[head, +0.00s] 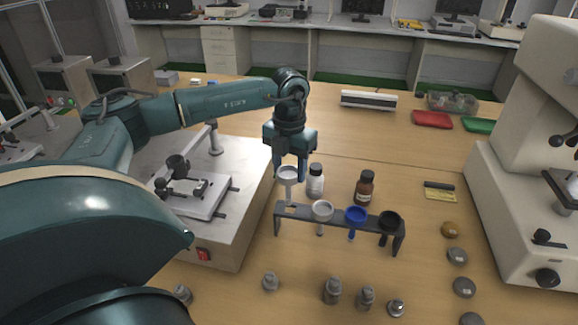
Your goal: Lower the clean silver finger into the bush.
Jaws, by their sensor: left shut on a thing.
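My left gripper (290,168) points down and is shut on the silver finger (288,175), a pale piece with a wide cup-shaped top and a thin stem. The finger is upright, with its stem just above or at the left end of the dark rack (337,222); I cannot tell whether it touches. The rack also holds a light grey piece (322,210), a blue one (356,214) and a black one (389,220). The bush cannot be told for sure; a dark round fitting (178,166) sits on the tester (232,222) at left. My right gripper is not in view.
Several small metal pieces (332,291) stand in front. A large white instrument (525,190) is at right. The table behind the bottles is mostly clear.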

